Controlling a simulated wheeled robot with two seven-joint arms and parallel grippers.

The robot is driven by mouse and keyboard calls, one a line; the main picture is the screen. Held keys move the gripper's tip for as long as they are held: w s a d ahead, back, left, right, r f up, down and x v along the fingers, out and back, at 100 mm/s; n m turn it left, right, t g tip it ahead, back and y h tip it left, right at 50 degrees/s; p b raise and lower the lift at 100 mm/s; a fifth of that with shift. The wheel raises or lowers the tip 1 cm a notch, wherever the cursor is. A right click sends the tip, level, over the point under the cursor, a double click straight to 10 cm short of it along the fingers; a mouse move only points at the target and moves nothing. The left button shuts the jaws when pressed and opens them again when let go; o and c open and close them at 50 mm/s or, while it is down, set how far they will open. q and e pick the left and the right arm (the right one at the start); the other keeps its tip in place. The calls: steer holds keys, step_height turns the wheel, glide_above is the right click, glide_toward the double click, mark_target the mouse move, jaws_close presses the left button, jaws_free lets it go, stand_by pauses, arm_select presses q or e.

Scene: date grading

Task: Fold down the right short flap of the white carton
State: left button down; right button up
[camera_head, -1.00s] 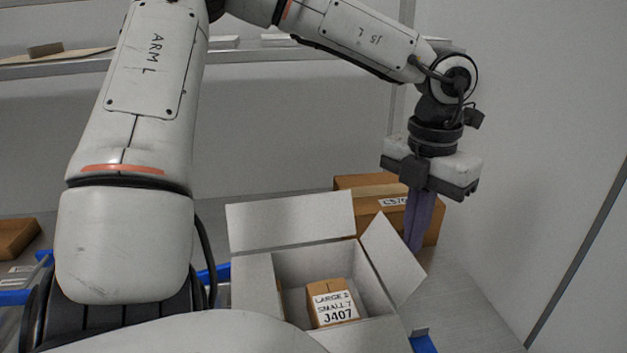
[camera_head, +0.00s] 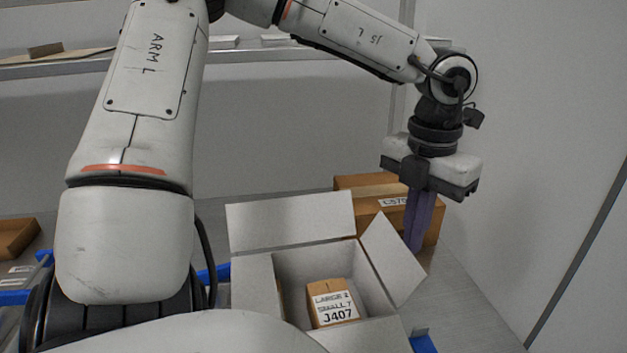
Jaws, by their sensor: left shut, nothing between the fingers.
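The white carton (camera_head: 292,263) stands open on the table, its lower left part hidden behind my arm. Its right short flap (camera_head: 392,258) is raised and leans outward to the right. The back long flap (camera_head: 290,220) stands up, and the left flap (camera_head: 256,290) is spread open. A small brown box (camera_head: 324,292) with a printed label lies inside. My left gripper (camera_head: 414,250) points down with its purple fingers shut and empty, just behind and beside the right flap's outer edge; I cannot tell whether they touch. My right gripper is not in view.
A brown carton (camera_head: 365,190) with a label stands behind the gripper. Blue edging (camera_head: 422,344) shows at the white carton's front right. A brown tray (camera_head: 15,238) lies far left. The grey table (camera_head: 465,310) is clear at right, near the wall.

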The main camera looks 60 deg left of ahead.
mark_target(388, 254)
arm_select(q)
steer(key=shift+s+a+r+b, duration=0.1)
steer(key=shift+s+a+b, duration=0.15)
steer(key=shift+s, duration=0.75)
steer(key=shift+s+a+r+b, duration=0.1)
steer(key=shift+s+a+b, duration=0.1)
steer(key=shift+s, duration=0.75)
steer(key=shift+s+a+r+b, duration=0.15)
steer(key=shift+s+a, duration=0.2)
steer(key=shift+s, duration=1.1)
steer(key=shift+s+a+f+b, duration=0.15)
steer(key=shift+s+a, duration=0.15)
steer(key=shift+s, duration=1.1)
steer(key=shift+r, duration=0.1)
steer(key=shift+f+b, duration=1.15)
steer(key=shift+f, duration=0.1)
steer(key=shift+f+b, duration=0.6)
steer(key=shift+r, duration=0.25)
